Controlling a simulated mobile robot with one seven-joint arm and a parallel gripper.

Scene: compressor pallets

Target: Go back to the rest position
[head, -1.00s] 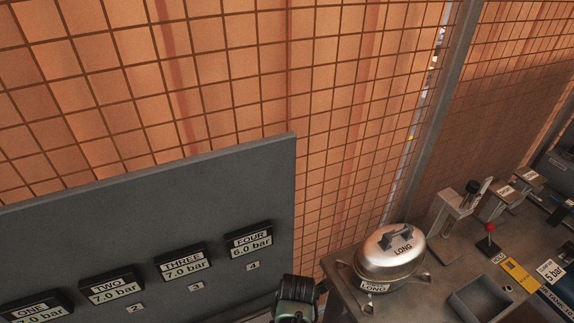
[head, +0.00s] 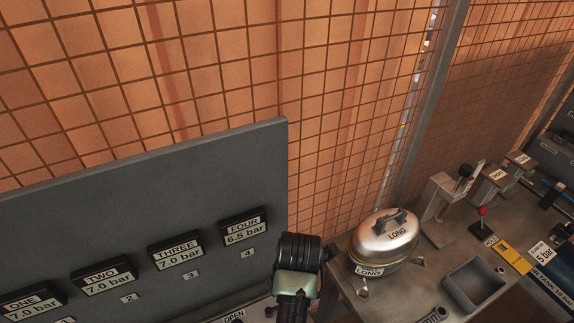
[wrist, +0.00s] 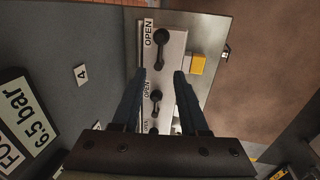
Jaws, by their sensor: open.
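My gripper (wrist: 160,75) shows in the wrist view with its two dark fingers apart and nothing between them. Past the fingertips is a light grey valve strip (wrist: 175,51) with several black levers and OPEN labels. In the head view my dark and green arm end rises at the bottom middle, just left of the LONG vessel; the fingers are hidden there. Display FOUR (head: 243,229) reads 6.5 bar. Display THREE (head: 176,251) and display TWO (head: 104,279) read 7.0 bar.
The silver LONG vessel (head: 384,245) stands on the grey bench (head: 405,290), close to my arm. An open tray (head: 474,287) and a red-knobbed lever (head: 482,217) are to its right. The grey panel (head: 150,190) stands at left, before an orange mesh fence (head: 340,90).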

